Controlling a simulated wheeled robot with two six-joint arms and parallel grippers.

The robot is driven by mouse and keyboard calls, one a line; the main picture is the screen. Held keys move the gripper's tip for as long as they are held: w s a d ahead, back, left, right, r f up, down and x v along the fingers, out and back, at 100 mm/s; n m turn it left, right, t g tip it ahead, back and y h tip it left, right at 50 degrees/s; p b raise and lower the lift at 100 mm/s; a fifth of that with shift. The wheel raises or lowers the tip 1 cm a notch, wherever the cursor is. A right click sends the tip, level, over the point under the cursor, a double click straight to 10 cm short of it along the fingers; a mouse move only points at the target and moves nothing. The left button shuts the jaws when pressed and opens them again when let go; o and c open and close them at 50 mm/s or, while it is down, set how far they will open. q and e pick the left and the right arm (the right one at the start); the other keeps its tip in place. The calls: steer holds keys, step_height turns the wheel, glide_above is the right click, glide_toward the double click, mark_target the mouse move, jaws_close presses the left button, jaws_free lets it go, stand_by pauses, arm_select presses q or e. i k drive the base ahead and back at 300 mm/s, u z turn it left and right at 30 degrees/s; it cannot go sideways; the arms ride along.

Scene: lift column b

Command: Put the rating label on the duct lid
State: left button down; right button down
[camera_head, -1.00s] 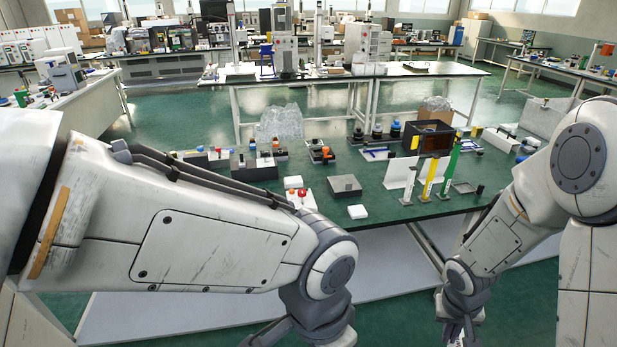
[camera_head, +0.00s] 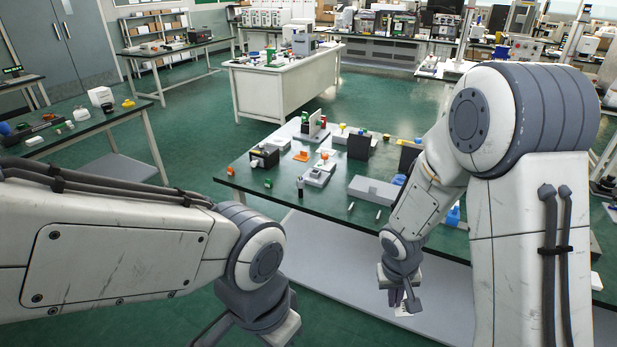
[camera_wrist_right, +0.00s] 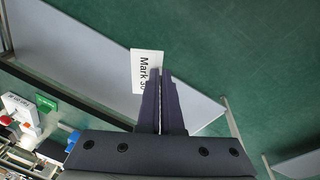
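My right gripper (camera_head: 404,301) is low in front of the table's front edge, above the floor. In the right wrist view its two dark fingers (camera_wrist_right: 164,80) are close together, with a white label (camera_wrist_right: 144,66) at their tips.
The green-topped table (camera_head: 247,181) ahead carries dark boxes, orange parts and a small light device (camera_head: 317,176). A grey shelf (camera_head: 340,262) sits low beneath it. A white bench (camera_head: 285,85) stands behind. Another table (camera_head: 85,128) is at left, with open green floor between.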

mark_target(376, 184)
steer(key=u, duration=0.25)
steer(key=i, duration=0.85)
steer(key=z, duration=0.05)
